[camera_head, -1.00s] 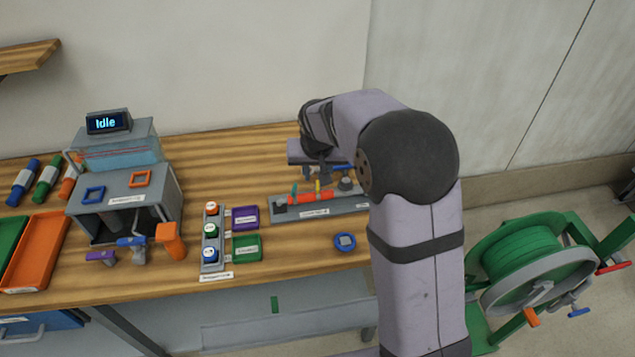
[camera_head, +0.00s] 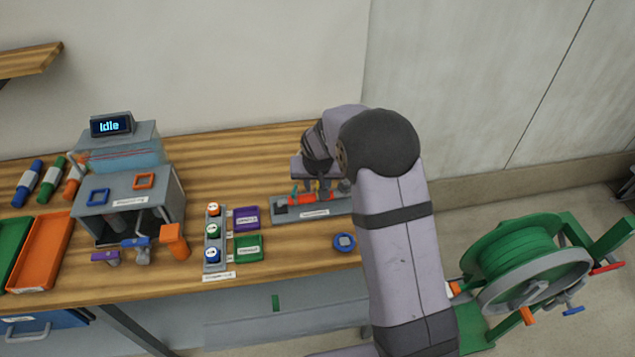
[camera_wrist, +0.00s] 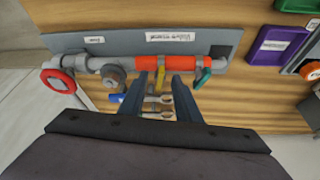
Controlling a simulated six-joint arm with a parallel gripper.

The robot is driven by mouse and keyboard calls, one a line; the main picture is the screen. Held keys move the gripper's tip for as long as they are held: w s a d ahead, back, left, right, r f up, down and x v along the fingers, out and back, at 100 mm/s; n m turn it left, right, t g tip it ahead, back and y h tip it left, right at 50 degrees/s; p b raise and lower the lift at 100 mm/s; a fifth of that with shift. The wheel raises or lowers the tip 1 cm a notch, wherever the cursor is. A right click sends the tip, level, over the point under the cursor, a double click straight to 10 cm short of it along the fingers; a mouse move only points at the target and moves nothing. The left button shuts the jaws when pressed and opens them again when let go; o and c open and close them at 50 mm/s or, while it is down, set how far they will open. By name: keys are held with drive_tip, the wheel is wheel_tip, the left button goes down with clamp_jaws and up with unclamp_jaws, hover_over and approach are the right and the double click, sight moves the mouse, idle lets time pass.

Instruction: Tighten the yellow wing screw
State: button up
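The yellow wing screw (camera_wrist: 160,78) is on the red-orange pipe section (camera_wrist: 180,63) of a grey plate, in the wrist view. My gripper (camera_wrist: 161,84) is open; its two dark fingers are apart, with the yellow screw between their tips. I cannot tell whether either finger touches it. A green wing screw (camera_wrist: 203,78) is just right of the right finger. In the head view my gripper (camera_head: 319,187) is low over the grey plate (camera_head: 290,216) and largely hides the yellow screw. The red-orange pipe section (camera_head: 301,199) shows left of the gripper.
A red ring handle (camera_wrist: 59,80) and a grey knob (camera_wrist: 113,78) are left on the same pipe. A blue handle (camera_wrist: 117,98) and small metal parts lie near the fingers. A purple tray (camera_head: 246,218), green tray (camera_head: 248,248) and button strip (camera_head: 214,238) stand left of the plate.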

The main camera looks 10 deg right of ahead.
clamp_jaws()
